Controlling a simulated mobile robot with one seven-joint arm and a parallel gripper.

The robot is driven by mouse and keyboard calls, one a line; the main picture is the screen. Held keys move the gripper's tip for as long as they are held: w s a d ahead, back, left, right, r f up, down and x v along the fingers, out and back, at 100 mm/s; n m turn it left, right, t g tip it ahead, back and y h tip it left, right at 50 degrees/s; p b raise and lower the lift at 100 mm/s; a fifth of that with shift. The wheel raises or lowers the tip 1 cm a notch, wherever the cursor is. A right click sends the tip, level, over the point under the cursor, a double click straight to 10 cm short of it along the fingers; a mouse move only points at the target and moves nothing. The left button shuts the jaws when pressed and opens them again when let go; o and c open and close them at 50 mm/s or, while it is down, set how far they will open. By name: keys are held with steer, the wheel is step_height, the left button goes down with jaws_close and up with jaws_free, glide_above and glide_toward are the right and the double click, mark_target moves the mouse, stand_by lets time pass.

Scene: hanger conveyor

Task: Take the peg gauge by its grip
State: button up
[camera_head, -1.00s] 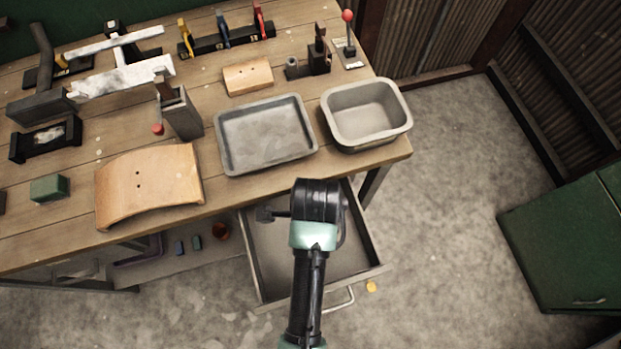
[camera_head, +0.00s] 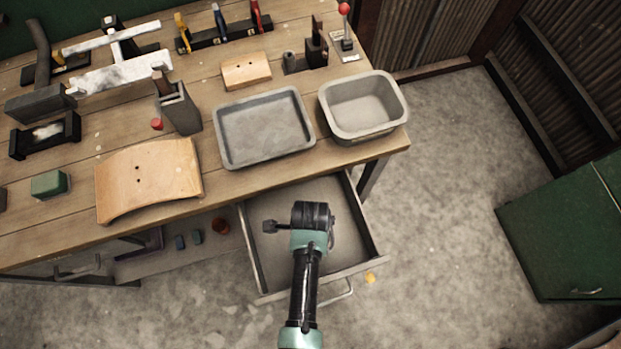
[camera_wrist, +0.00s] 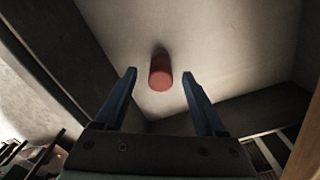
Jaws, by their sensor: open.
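In the wrist view a red cylinder (camera_wrist: 161,72), apparently the grip of the peg gauge, shows against the pale floor of the open drawer (camera_wrist: 225,40). Any other part of the gauge is hidden or cannot be made out. My gripper (camera_wrist: 158,74) is open, with one blue finger on each side of the red cylinder and a gap to both. The cylinder appears beyond the fingertips, not held. In the head view my arm hangs over the drawer (camera_head: 346,225) and hides the red cylinder and my fingers.
The drawer's walls surround my gripper closely. The workbench (camera_head: 225,190) stands above the drawer's back, with a grey tray (camera_head: 262,130), a grey tub (camera_head: 362,108) and a curved wooden board (camera_head: 150,180) near its front edge. Open floor (camera_head: 440,220) lies to the right.

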steer(key=shift+f, duration=0.75)
jaws_close()
steer(key=shift+r, duration=0.1)
step_height(320, 180, up, 10)
steer(key=shift+f, duration=0.1)
stand_by(0.4)
